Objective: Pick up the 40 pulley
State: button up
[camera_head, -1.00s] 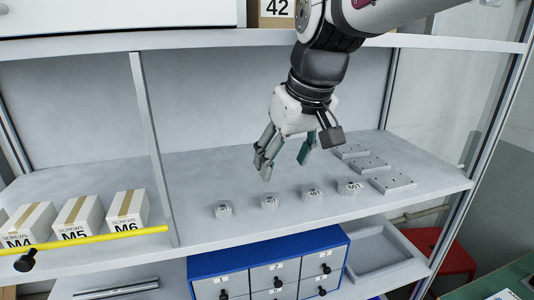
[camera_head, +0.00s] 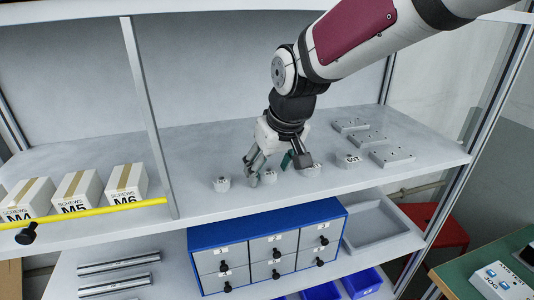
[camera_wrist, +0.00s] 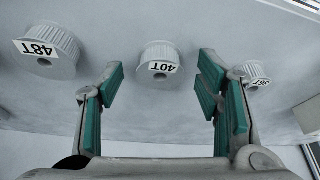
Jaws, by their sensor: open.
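The 40 pulley is a small pale grey toothed disc on the shelf, second from the left in a row of pulleys in the head view (camera_head: 269,178). In the wrist view it shows label 40T upside down (camera_wrist: 159,62), between and just beyond my fingertips. My gripper (camera_head: 270,168) is open, pointing down over this pulley, and its green-padded fingers stand apart on either side in the wrist view (camera_wrist: 161,75). No finger visibly touches the pulley. My fingers partly cover it in the head view.
The 48T pulley (camera_wrist: 48,50) and the smaller 36T pulley (camera_wrist: 257,74) flank it closely. Flat grey plates (camera_head: 392,158) lie at the shelf's right. Screw boxes (camera_head: 127,184) stand left of a divider (camera_head: 148,120). Blue drawers (camera_head: 268,234) are below.

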jog(key=c, duration=1.3)
jog(key=shift+r, duration=0.1)
